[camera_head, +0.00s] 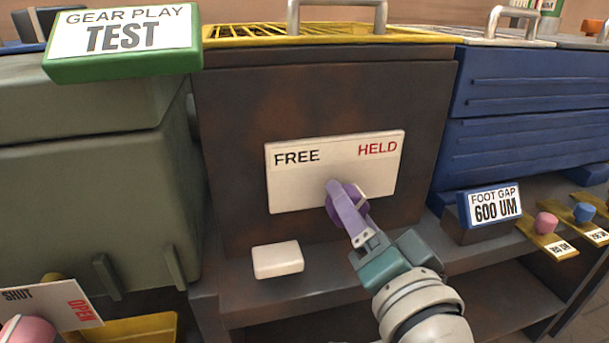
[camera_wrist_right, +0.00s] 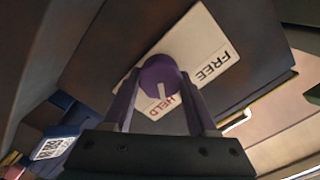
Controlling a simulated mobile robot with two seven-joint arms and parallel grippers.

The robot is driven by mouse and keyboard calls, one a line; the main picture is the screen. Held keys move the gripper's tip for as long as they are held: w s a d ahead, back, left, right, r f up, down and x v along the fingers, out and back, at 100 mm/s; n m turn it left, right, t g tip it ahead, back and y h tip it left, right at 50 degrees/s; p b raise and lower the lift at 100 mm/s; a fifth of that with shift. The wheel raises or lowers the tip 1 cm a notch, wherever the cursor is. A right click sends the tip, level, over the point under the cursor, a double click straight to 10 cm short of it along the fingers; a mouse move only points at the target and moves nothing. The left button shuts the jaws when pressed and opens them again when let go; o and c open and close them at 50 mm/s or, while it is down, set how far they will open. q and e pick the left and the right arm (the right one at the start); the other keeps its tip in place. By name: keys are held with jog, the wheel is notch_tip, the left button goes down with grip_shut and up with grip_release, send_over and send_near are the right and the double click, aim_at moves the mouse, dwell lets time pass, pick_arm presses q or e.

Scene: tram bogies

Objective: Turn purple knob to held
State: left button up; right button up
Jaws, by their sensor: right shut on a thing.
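The purple knob (camera_head: 360,203) sits on a white plate (camera_head: 300,190) on the front of a dark brown box. The plate reads FREE at its upper left and HELD in red at its upper right. My right gripper (camera_head: 348,208) reaches up from the lower right and is shut on the knob, partly hiding it. In the right wrist view, the knob (camera_wrist_right: 158,76) lies between the two fingers (camera_wrist_right: 160,100). Its pale pointer line there points towards the word HELD. My left gripper is not in view.
A white block (camera_head: 278,260) lies on the ledge below the plate. A green GEAR PLAY TEST sign (camera_head: 125,42) stands upper left. A SHUT/OPEN plate (camera_head: 50,307) with a pink knob is lower left. A FOOT GAP sign (camera_head: 494,207) and small pink and blue knobs are right.

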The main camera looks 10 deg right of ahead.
jog(key=shift+m, duration=0.5)
jog(key=o, duration=1.4)
jog(key=shift+c, duration=0.2)
jog(key=s+p, duration=0.2)
jog(key=s, duration=0.8)
jog(key=shift+d, duration=0.15)
